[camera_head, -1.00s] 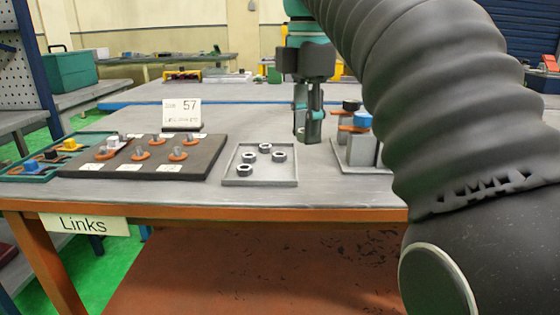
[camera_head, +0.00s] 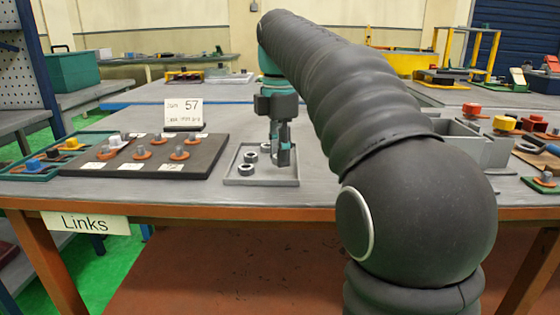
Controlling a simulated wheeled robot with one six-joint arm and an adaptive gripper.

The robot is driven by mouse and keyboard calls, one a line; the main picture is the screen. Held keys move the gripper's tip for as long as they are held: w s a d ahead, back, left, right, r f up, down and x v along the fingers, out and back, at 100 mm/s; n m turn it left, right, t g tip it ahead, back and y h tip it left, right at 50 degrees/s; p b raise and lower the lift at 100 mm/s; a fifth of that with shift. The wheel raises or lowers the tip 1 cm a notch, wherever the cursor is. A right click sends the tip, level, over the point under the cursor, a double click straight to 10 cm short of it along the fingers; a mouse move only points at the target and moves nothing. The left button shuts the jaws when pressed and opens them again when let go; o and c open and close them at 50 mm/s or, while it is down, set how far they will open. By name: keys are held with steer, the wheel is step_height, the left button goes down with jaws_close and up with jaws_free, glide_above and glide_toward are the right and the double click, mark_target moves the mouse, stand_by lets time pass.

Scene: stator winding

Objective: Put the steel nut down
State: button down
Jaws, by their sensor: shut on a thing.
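My gripper (camera_head: 283,160) points down over the right part of a shallow grey tray (camera_head: 262,182). It is shut on a steel nut, which the fingers hide. Loose steel nuts show in the tray to the left of the fingers: one at the back (camera_head: 265,147), one in the middle (camera_head: 251,157) and one at the front (camera_head: 246,169). I cannot tell whether the fingertips or the held nut touch the tray floor.
A dark board (camera_head: 205,160) with studs on orange bases lies left of the tray. A teal tray (camera_head: 40,172) is further left, and a number sign (camera_head: 184,113) stands behind. Grey fixtures (camera_head: 470,145) stand right of my arm. The table behind the tray is clear.

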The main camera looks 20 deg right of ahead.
steer(key=shift+f, duration=0.95)
steer(key=c, duration=0.8)
jaws_free()
steer(key=shift+f, duration=0.1)
steer(key=shift+c, duration=0.2)
step_height(320, 180, up, 8)
steer(key=shift+p, duration=0.35)
steer(key=shift+f, duration=0.1)
